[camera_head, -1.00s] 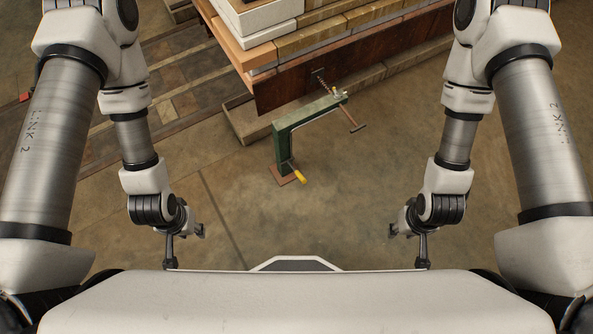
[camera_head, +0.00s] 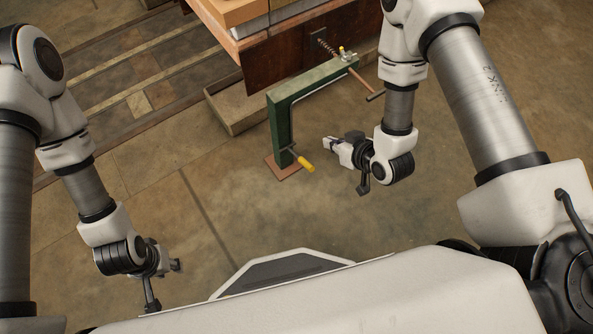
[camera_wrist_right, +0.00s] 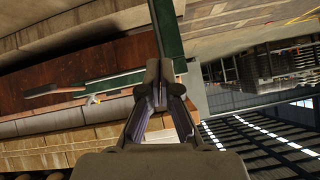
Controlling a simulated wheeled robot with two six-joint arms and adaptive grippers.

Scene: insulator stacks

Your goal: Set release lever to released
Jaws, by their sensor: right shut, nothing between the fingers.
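A green bracket (camera_head: 284,112) stands on a brown base plate (camera_head: 284,167). A lever with a yellow handle (camera_head: 305,163) sticks out low on its post, pointing down and right; I take it for the release lever. My right gripper (camera_head: 328,143) is shut and empty, right of the post and apart from the yellow handle. In the right wrist view the shut fingers (camera_wrist_right: 160,88) overlap the green bracket (camera_wrist_right: 168,35). My left gripper (camera_head: 174,266) is low at the left, its fingers unclear.
A rusty brown panel (camera_head: 290,55) of a large stack stands behind the bracket. The floor between my left gripper and the bracket is clear.

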